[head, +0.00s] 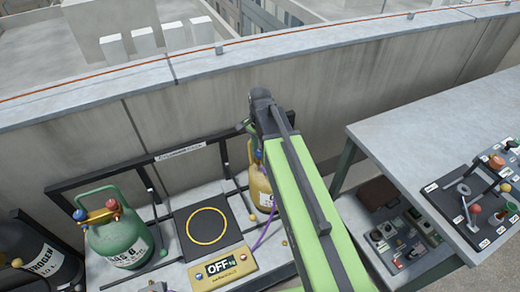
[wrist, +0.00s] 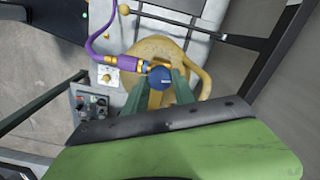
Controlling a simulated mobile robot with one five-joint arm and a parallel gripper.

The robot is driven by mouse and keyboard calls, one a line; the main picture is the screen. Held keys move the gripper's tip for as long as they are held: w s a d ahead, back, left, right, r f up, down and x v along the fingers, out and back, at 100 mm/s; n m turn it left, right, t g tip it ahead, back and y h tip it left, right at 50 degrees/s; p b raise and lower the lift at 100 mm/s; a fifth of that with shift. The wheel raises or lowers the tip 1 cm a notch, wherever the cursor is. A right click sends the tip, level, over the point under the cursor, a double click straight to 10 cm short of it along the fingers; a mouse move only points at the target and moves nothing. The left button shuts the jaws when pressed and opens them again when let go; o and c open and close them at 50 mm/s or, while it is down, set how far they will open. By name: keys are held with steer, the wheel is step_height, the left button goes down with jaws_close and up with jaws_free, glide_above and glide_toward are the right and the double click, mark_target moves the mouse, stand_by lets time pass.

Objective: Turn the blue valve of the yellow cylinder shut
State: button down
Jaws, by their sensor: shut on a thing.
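The yellow cylinder (head: 260,182) stands on the grey rack, partly hidden behind my green arm. In the wrist view the yellow cylinder (wrist: 150,52) shows from above, with its curved handle at the right. Its blue valve (wrist: 160,84) is a round knob at the top, between my two green fingers. My gripper (wrist: 161,88) is shut on the blue valve. A purple hose with a brass fitting (wrist: 120,66) joins the cylinder just left of the valve. In the head view my arm hides the valve and the fingertips.
A green cylinder (head: 120,240) with blue and red valves stands left of a black scale pad (head: 207,227). A yellow box reading OFF (head: 222,268) sits in front. A grey bench (head: 420,130) with controls stands at the right. A concrete parapet (head: 220,100) runs behind.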

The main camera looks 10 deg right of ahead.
mark_target(260, 152)
steer(key=shift+m, duration=1.1)
steer(key=c, duration=1)
jaws_free()
steer(key=shift+c, duration=0.2)
step_height(260, 152, up, 17)
steer(key=p, duration=1.7)
steer(key=shift+r, duration=0.15)
